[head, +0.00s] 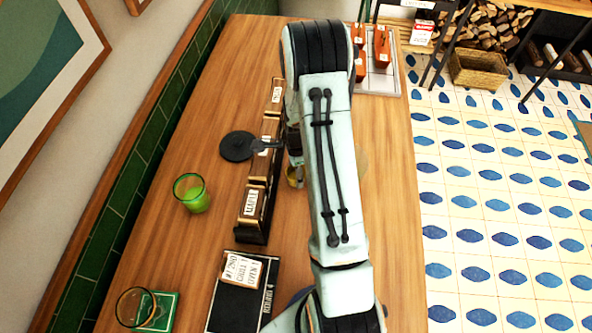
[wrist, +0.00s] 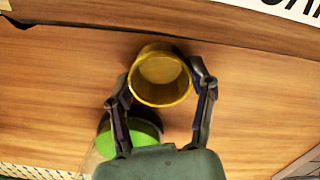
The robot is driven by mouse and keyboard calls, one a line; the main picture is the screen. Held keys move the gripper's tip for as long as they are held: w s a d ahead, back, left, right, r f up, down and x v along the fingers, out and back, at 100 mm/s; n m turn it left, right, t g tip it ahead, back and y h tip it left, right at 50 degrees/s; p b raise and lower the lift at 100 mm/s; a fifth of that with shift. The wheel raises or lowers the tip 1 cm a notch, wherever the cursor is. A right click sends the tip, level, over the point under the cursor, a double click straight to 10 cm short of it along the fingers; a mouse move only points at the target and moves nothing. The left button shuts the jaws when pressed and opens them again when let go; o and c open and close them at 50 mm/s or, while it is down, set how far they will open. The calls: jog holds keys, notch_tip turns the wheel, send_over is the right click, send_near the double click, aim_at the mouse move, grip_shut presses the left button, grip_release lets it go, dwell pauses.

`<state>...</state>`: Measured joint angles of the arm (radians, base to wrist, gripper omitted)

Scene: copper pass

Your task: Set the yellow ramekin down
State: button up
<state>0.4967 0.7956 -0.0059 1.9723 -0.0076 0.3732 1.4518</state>
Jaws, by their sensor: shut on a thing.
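The yellow ramekin (wrist: 160,76) is held between the two fingers of my gripper (wrist: 160,95) in the wrist view. Its open mouth faces the camera and it looks empty. The wooden counter (wrist: 60,80) is behind it; I cannot tell whether its base touches the wood. In the head view only a sliver of the ramekin (head: 293,176) shows, beside the wooden rack, and my arm hides the rest and my fingers.
A green item (wrist: 145,132) sits close by the left finger in the wrist view. The head view shows a labelled wooden rack (head: 252,212), a black pan (head: 237,146), a green glass (head: 191,193), a black board with cards (head: 222,303) and a tray (head: 384,82). Counter left of the rack has room.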

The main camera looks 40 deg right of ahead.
jog(key=o, duration=1.2)
jog(key=shift+f, duration=0.15)
jog(key=shift+c, duration=0.2)
notch_tip(320, 180, up, 12)
jog(key=s+a+r+n, duration=0.5)
jog(key=s+a+n, duration=0.1)
jog(key=a+n, duration=0.2)
jog(key=s+a+r+n, duration=0.6)
jog(key=a+n, duration=0.2)
jog(key=n, duration=0.1)
jog(key=shift+r+y, duration=0.3)
jog(key=shift+o, duration=0.6)
jog(key=s+a+n, duration=0.2)
jog(key=s+n, duration=0.4)
jog(key=shift+s+a+r+n, duration=0.15)
jog(key=shift+s+a+n, duration=0.15)
